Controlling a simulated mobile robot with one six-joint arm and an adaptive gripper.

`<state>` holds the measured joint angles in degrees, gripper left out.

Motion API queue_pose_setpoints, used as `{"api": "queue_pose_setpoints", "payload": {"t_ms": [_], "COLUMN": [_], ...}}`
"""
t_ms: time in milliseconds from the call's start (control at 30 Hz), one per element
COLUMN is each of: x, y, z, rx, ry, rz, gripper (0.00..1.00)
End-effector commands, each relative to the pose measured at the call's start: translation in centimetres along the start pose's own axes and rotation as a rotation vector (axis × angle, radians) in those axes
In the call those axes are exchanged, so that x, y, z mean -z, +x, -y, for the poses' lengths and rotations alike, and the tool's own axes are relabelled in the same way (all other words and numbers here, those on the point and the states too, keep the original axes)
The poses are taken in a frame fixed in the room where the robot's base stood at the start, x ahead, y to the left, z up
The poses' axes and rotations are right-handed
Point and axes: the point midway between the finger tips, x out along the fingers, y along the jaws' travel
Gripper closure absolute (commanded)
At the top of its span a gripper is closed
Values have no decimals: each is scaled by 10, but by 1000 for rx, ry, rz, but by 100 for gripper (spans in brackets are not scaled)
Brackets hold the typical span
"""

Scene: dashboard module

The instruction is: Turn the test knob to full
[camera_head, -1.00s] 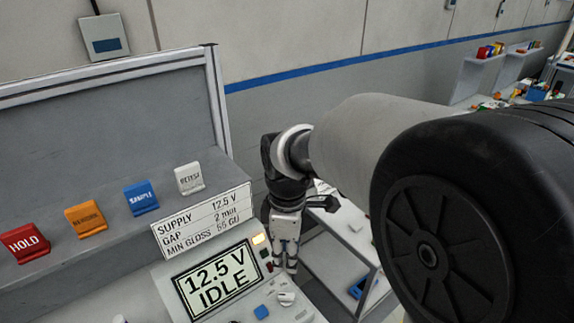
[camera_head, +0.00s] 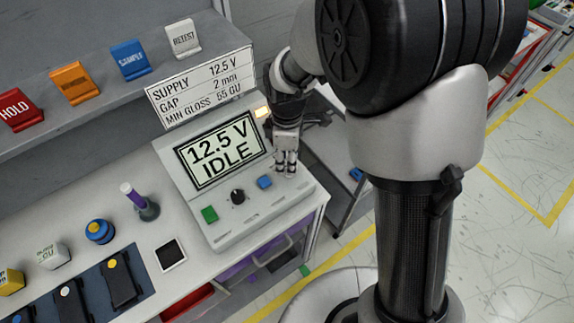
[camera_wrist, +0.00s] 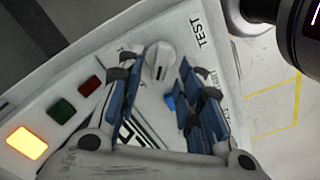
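The test knob (camera_wrist: 157,62) is a white round dial with a dark line on its face, beside the word TEST on the grey console in the wrist view. My gripper (camera_wrist: 160,78) has its blue-padded fingers apart, one on each side of the knob in that view. I cannot tell whether they touch it. In the head view my gripper (camera_head: 288,165) points down over the console's right side and mostly hides the knob. The display (camera_head: 222,150) reads 12.5 V IDLE.
The console also bears a blue button (camera_head: 264,182), a black knob (camera_head: 238,196), a green button (camera_head: 209,214) and a lit amber lamp (camera_wrist: 27,143). A sign (camera_head: 203,88) stands behind the display. Coloured tags, including HOLD (camera_head: 18,110), line the shelf at left.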

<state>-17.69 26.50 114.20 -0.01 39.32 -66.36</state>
Motion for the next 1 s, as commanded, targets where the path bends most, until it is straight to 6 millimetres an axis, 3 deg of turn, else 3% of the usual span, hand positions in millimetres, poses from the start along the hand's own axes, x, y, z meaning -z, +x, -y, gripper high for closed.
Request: {"api": "queue_pose_setpoints", "payload": {"t_ms": [200,500,1000], "x": [0,0,0], "y": [20,21,21], "z": [0,0,0], "rx": [0,0,0], "ry": [0,0,0], "rz": [0,0,0], "gripper": [67,67,99]}}
